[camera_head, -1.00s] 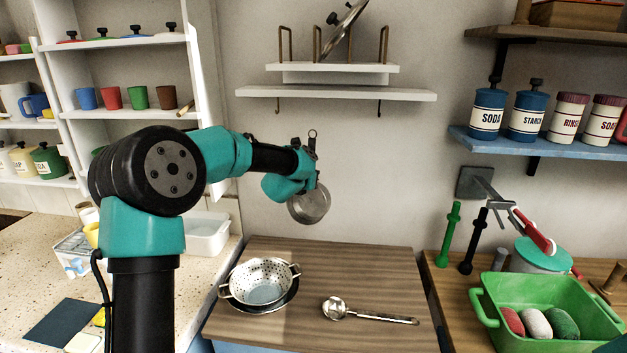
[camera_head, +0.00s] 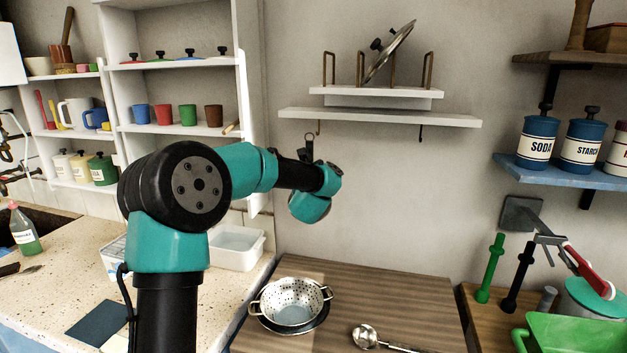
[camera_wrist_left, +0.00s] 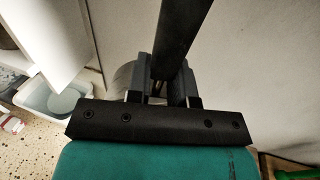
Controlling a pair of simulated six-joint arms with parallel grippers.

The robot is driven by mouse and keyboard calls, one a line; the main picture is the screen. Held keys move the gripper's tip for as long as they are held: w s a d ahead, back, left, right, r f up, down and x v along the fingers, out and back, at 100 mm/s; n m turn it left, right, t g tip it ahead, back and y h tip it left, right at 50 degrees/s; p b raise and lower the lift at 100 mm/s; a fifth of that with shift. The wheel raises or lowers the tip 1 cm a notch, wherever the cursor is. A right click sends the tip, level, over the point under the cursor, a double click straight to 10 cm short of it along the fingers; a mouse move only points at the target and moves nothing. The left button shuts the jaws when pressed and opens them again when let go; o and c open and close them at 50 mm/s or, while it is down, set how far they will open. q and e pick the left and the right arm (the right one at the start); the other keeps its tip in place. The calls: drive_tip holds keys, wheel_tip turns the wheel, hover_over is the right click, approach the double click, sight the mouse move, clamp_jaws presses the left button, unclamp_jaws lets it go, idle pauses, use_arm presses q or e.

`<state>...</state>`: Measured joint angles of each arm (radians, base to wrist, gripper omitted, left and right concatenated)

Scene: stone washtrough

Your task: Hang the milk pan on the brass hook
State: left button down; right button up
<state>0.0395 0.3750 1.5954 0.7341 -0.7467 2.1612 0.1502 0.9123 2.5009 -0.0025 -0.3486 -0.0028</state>
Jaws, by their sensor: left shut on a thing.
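My left gripper (camera_head: 308,158) is shut on the dark handle (camera_wrist_left: 176,35) of the milk pan, in front of the wall below the white shelf. The handle points up, and its end ring (camera_head: 309,138) shows just below and slightly left of the left brass hook (camera_head: 318,128). I cannot tell whether ring and hook touch. A second brass hook (camera_head: 421,133) hangs empty under the shelf's right part. The pan's bowl is mostly hidden behind my wrist in the head view; a grey part of the milk pan (camera_wrist_left: 122,76) shows in the left wrist view. My right gripper is out of view.
The white shelf (camera_head: 380,117) holds a rack with a tilted lid (camera_head: 390,52). Below, a colander (camera_head: 291,300) and a ladle (camera_head: 366,337) lie on the wooden counter (camera_head: 390,290). A white shelf unit (camera_head: 180,100) with cups stands left. The wall right of my gripper is clear.

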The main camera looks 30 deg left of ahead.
use_arm(q)
drive_tip(key=shift+w, duration=0.1)
drive_tip(key=w+a+f, duration=0.1)
drive_tip(key=w+a, duration=0.1)
drive_tip(key=w, duration=0.7)
drive_tip(key=shift+a+f, duration=0.25)
drive_tip(key=shift+a, duration=0.1)
idle(1.3)
drive_tip(key=shift+w, duration=0.1)
idle(0.5)
drive_tip(key=shift+c, duration=1.6)
unclamp_jaws()
drive_tip(key=shift+f, duration=0.15)
drive_tip(key=shift+d, duration=0.15)
